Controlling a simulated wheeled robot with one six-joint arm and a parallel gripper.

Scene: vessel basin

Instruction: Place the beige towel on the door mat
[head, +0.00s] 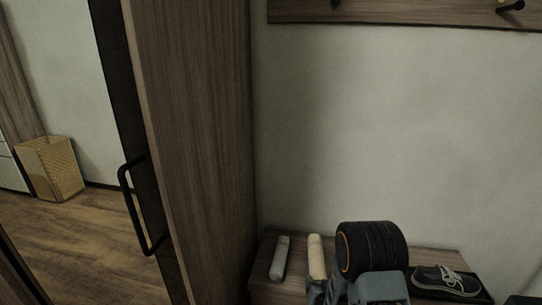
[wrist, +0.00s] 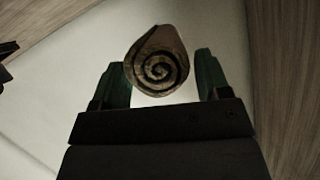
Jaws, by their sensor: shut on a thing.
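A beige rolled towel (head: 316,255) shows in the head view, rising just beyond my gripper (head: 322,291). In the wrist view the spiral end of the rolled towel (wrist: 157,66) sits between the two fingers of my gripper (wrist: 166,78), with pale wall behind it. My gripper is shut on this towel. My dark arm hides part of the bench to the right of it. I see no door mat in either view.
A paler roll (head: 280,258) lies on the wooden bench (head: 262,278), left of the beige towel. A dark shoe (head: 447,279) sits on a black tray at right. A tall wooden cabinet (head: 195,140) with a black handle (head: 128,205) stands left. A wicker basket (head: 50,168) and wooden floor show beyond.

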